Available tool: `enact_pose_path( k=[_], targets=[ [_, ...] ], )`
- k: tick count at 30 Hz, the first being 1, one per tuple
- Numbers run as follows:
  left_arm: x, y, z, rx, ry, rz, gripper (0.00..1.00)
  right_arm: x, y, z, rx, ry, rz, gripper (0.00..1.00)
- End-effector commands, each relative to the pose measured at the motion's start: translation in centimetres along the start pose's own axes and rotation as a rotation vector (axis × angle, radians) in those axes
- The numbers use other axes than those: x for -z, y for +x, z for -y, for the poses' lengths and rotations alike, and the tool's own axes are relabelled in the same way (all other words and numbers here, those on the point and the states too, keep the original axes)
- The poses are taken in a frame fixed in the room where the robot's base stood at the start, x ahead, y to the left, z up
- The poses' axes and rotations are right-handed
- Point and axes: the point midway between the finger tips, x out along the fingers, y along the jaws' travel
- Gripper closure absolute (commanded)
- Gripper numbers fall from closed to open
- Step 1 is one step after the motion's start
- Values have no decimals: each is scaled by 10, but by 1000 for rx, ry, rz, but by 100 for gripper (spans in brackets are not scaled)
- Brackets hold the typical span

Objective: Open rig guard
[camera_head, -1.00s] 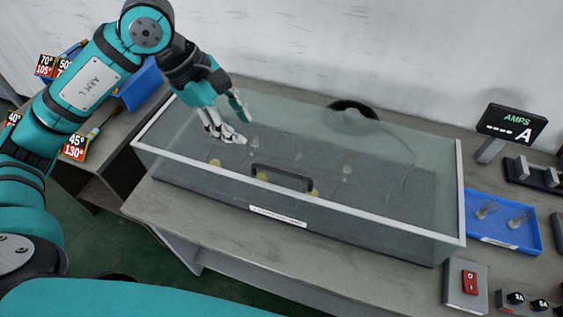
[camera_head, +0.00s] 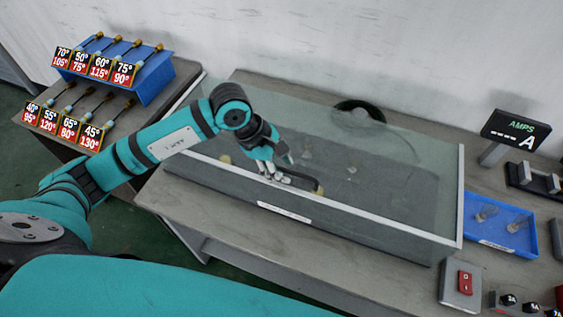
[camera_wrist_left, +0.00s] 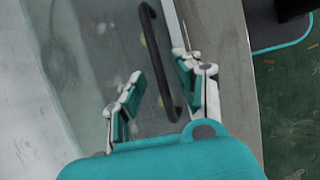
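The rig guard (camera_head: 400,225) is a clear box with a pale metal frame, and it sits down over the rig on the bench. Its dark bar handle (camera_head: 303,183) is on the side nearest me, partly hidden behind my left gripper (camera_head: 277,170) in the head view. In the left wrist view, my left gripper (camera_wrist_left: 158,66) is open, with its fingers apart on either side of the handle (camera_wrist_left: 161,62). The fingers are not closed on the handle. My right gripper is in neither view.
A blue rack (camera_head: 155,85) with several angle-labelled tools stands at the left. A wall runs behind the bench.

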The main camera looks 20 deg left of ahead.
Motion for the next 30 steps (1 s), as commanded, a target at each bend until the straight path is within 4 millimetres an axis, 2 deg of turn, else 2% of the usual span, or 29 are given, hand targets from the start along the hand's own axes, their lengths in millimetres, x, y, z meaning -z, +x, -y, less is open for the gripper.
enact_pose_path(
  k=[5, 13, 30],
  targets=[
    [0, 0, 0, 0, 0, 0, 66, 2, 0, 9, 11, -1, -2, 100],
    [0, 0, 0, 0, 0, 0, 100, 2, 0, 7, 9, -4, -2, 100],
    [-1, -4, -6, -4, 1, 0, 100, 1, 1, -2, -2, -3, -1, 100]
  ],
)
